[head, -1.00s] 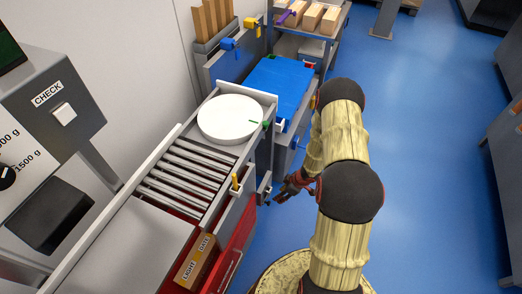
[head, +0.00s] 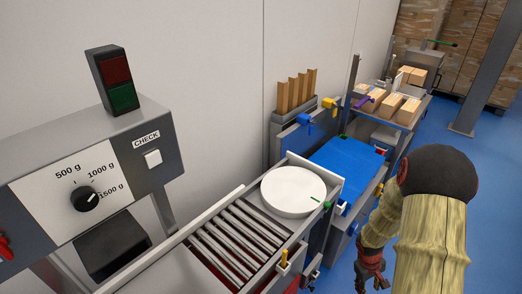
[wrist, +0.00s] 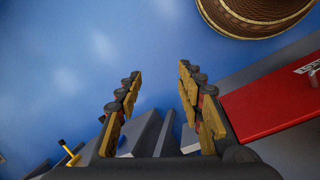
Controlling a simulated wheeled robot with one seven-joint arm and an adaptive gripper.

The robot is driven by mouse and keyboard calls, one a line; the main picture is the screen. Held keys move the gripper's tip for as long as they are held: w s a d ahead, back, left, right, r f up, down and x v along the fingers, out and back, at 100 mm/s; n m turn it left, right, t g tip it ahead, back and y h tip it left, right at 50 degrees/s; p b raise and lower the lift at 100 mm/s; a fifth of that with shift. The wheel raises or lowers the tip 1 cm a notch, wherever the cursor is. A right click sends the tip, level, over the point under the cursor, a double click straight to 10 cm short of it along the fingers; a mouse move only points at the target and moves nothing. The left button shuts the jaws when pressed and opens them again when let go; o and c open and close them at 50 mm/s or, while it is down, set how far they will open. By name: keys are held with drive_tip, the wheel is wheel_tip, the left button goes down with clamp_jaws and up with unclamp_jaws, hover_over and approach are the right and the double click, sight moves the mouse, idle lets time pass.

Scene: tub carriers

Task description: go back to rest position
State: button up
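My gripper (head: 372,276) hangs at the lower right of the head view, beside the right side of the roller line and above the blue floor. In the wrist view my gripper (wrist: 159,72) shows its two fingers well apart, with nothing between them. Part of my arm is cut off by the frame.
A roller conveyor (head: 237,240) with a white round plate (head: 293,190) runs beside my arm. A red drawer (wrist: 268,100) is close right of my fingers. Blue floor (wrist: 70,60) is open.

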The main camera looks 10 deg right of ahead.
drive_tip(key=s+a+r+t+y, duration=0.1)
drive_tip(key=s+a+r+t, duration=0.1)
drive_tip(key=a+r, duration=0.7)
drive_tip(key=s+a+r+m+t, duration=0.1)
drive_tip(key=a+r, duration=0.8)
drive_tip(key=r, duration=0.9)
drive_tip(key=s+a+r+t+y, duration=0.1)
drive_tip(key=s+a+r+t, duration=0.3)
drive_tip(key=a+r, duration=0.5)
wheel_tip(320, 180, up, 5)
drive_tip(key=shift+a+r+y+p, duration=0.15)
drive_tip(key=shift+a+y+p, duration=0.15)
drive_tip(key=shift+p, duration=0.05)
